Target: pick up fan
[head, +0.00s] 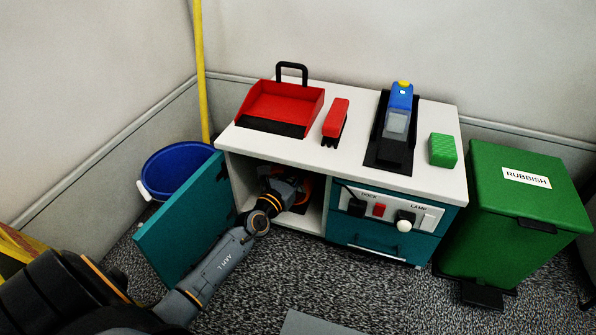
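My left arm reaches through the open door of the white cabinet, and my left gripper (290,194) is inside the open compartment. An orange and dark round thing, which looks like the fan (306,190), is in the compartment right at the gripper. Most of it is hidden behind the gripper and in shadow. The fingers are too dark and small to show whether they are open or shut, or whether they touch the fan. My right gripper is not in view.
The teal door (175,235) stands open to the left, close to my arm. On the white cabinet top (350,110) are a red dustpan (283,102), a red brush (336,120), a blue handheld device (400,105) and a green sponge (442,150). A green bin (510,225) stands right.

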